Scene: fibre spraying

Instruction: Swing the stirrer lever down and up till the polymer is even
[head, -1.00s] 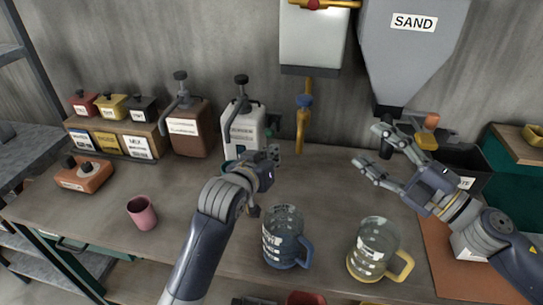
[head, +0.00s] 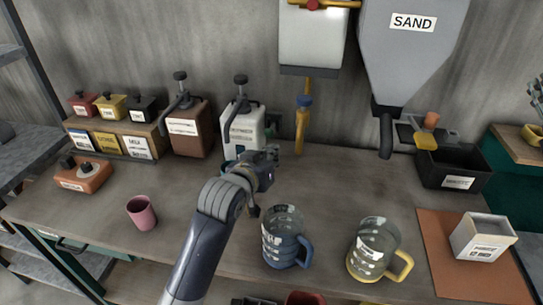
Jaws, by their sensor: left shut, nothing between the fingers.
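A white canister (head: 243,130) stands at the back of the bench, with a black-knobbed post and pump-like arm (head: 240,92) on top. A brown canister (head: 187,130) to its left carries a similar black-knobbed grey arm (head: 180,90). I cannot tell which part is the stirrer lever, and no polymer is plainly visible. My left gripper (head: 276,155) is shut and empty, just in front of the white canister's lower right side; my wrist hides part of the canister's base.
A blue jug (head: 284,243) and a clear yellow-handled jug (head: 372,255) stand at the front, right of my left arm. A pink cup (head: 142,212) is at the left.

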